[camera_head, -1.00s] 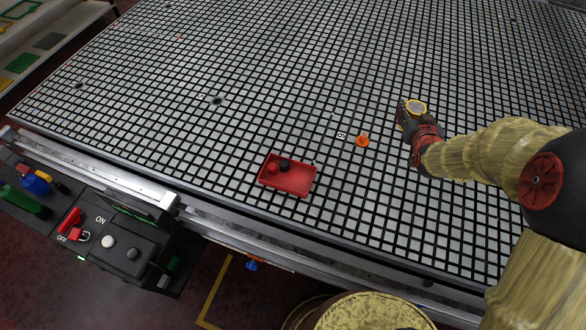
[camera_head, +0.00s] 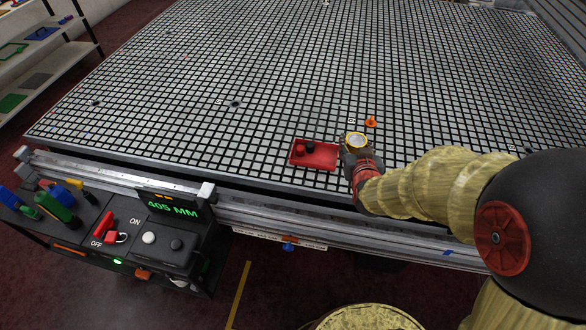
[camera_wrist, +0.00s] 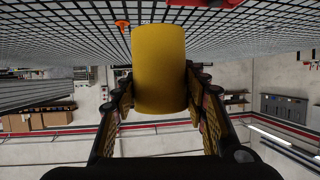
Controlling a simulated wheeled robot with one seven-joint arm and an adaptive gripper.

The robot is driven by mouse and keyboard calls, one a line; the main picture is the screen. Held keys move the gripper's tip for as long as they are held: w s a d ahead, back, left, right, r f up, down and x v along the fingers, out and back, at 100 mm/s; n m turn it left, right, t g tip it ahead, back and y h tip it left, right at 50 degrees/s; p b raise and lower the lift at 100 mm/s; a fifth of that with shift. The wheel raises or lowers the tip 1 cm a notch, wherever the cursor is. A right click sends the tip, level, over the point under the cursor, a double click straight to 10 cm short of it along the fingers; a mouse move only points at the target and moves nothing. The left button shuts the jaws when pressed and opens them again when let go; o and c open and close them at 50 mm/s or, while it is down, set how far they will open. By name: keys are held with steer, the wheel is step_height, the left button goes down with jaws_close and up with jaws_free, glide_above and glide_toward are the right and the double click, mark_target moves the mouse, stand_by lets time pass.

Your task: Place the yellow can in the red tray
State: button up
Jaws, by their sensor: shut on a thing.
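The yellow can (camera_head: 356,140) is held in my gripper (camera_head: 348,154), just right of the red tray's right end in the head view. In the wrist view the can (camera_wrist: 159,70) stands between the two fingers of my gripper (camera_wrist: 160,100), which are shut on it. The red tray (camera_head: 322,159) lies on the grid table near its front edge. A black knob-like piece and a red one sit in the tray's left part; its right part is bare. The tray also shows partly at the top of the wrist view (camera_wrist: 215,3). The can's height above the table is hard to tell.
An orange cone-like piece (camera_head: 371,121) stands on the grid table (camera_head: 230,130) behind the can; it also shows in the wrist view (camera_wrist: 122,24). A metal rail (camera_head: 250,209) runs along the front edge, with a control box (camera_head: 160,245) at the left. The table's middle is clear.

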steer(key=shift+s+a+f, duration=0.2)
steer(key=shift+s+a, duration=0.05)
steer(key=shift+a, duration=0.05)
steer(key=shift+w+a+f, duration=0.15)
steer(key=shift+w, duration=0.1)
steer(key=w+a+f+b, duration=0.1)
steer(key=w+f, duration=0.2)
steer(key=w, duration=0.1)
steer(key=w+a+f+b, duration=0.1)
steer(key=w+a+f, duration=0.1)
steer(key=w+f, duration=0.1)
steer(key=w+a+f+b, duration=0.1)
steer(key=w+f, duration=0.2)
steer(key=w, duration=0.2)
steer(key=shift+a+b, duration=0.3)
steer(key=shift+b, duration=0.05)
steer(key=shift+w+f+b, duration=0.15)
steer(key=shift+f+b, duration=0.25)
steer(key=shift+f, duration=0.55)
steer(key=shift+w+f+b, duration=0.1)
steer(key=shift+f+b, duration=0.25)
steer(key=shift+f, duration=0.55)
steer(key=shift+f, duration=0.2)
steer(key=o, duration=1.3)
steer(key=shift+o, duration=0.2)
